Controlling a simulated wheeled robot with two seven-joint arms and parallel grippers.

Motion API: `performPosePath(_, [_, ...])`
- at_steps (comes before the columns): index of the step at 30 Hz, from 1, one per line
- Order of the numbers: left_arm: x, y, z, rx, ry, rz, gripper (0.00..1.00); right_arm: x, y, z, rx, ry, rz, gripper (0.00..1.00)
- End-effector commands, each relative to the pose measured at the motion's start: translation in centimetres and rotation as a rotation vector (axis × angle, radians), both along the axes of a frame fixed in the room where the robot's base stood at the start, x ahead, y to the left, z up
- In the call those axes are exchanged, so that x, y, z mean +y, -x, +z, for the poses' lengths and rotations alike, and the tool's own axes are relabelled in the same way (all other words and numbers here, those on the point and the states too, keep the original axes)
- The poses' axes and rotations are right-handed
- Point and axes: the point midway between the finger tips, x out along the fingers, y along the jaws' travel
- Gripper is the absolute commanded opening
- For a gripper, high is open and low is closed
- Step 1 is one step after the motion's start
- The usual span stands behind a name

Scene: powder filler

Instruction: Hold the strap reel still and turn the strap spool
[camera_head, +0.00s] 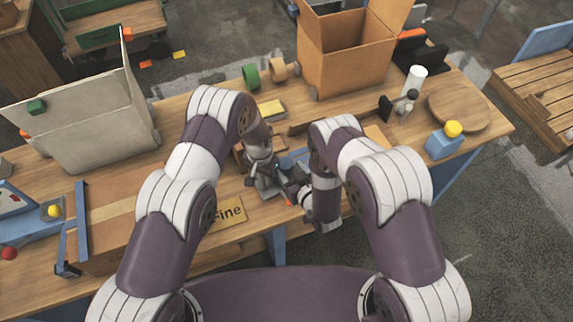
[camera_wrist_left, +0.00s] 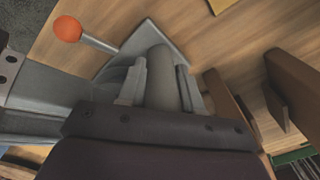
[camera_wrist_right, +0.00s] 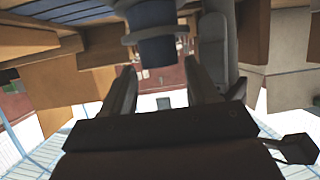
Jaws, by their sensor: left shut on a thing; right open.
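The strap reel, a grey metal tool, is mostly hidden by my arms at the table's front edge in the head view. In the left wrist view its grey round grip (camera_wrist_left: 160,78) lies between the fingers of my left gripper (camera_wrist_left: 158,95), which is shut on it. A lever with an orange ball knob (camera_wrist_left: 68,28) sticks out beside it. My right gripper (camera_wrist_right: 160,90) is open and empty. A blue-grey cylinder (camera_wrist_right: 155,45), seemingly the strap spool, is just ahead of its fingers; I cannot tell whether they touch. In the head view my right gripper (camera_head: 300,190) is close beside my left gripper (camera_head: 264,178).
A tall open carton (camera_head: 345,65) stands at the back and a pale open box (camera_head: 95,130) at the left. A closed carton (camera_head: 110,215) lies at the front left.

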Motion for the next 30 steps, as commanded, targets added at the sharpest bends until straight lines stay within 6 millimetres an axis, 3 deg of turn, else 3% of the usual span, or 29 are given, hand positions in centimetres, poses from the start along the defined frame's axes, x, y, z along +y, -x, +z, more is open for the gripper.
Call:
performPosePath(3, [0.0, -0.1, 0.0, -0.001, 0.001, 0.000, 0.00, -1.1, 2.7, 1.2, 0.002, 0.001, -0.002, 0.59])
performPosePath(9, [0.0, -0.1, 0.0, -0.001, 0.001, 0.000, 0.00, -2.3, 5.9, 2.6, -0.001, 0.000, 0.000, 0.59])
performPosePath(20, [0.0, -0.1, 0.1, -0.001, 0.001, 0.000, 0.00, -2.6, 6.5, 2.9, -0.001, -0.001, -0.001, 0.59])
performPosePath(23, [0.0, -0.1, 0.0, -0.001, 0.001, 0.000, 0.00, -4.1, 6.1, 2.7, 0.002, 0.000, -0.044, 0.59])
performPosePath(27, [0.0, -0.1, 0.1, -0.001, 0.001, 0.000, 0.00, -9.2, 1.4, 3.7, -0.056, -0.061, -0.115, 0.59])
performPosePath(30, [0.0, -0.1, 0.1, -0.001, 0.001, 0.000, 0.00, -10.3, -1.1, 4.2, -0.069, -0.108, 0.035, 0.59])
